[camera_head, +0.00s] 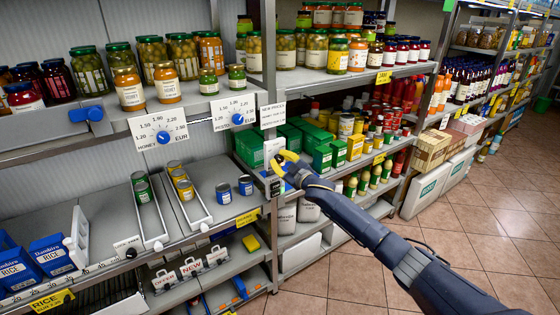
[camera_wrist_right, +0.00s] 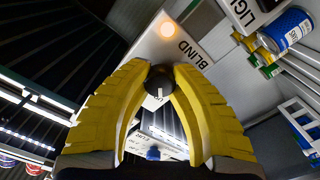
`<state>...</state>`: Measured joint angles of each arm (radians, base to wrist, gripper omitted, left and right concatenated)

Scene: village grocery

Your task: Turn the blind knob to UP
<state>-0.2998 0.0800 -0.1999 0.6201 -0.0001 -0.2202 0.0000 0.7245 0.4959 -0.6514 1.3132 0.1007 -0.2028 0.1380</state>
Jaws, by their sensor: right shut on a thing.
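The black blind knob (camera_wrist_right: 158,82) stands on a white panel (camera_wrist_right: 190,42) lettered BLIND in the right wrist view. A small white mark shows on the knob, but I cannot tell which setting it points to. My right gripper (camera_wrist_right: 161,76) is shut on the knob, with one yellow finger on each side. In the head view the right gripper (camera_head: 284,160) is at the shelf-edge panel (camera_head: 273,147), and it hides the knob there. My left gripper is not in view.
An orange lamp (camera_wrist_right: 168,29) glows on the panel. Two price dials, the honey dial (camera_head: 163,137) and another dial (camera_head: 237,119), stand left of the gripper. Green boxes (camera_head: 322,158) and cans crowd the shelf to its right. The tiled floor (camera_head: 345,280) is clear.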

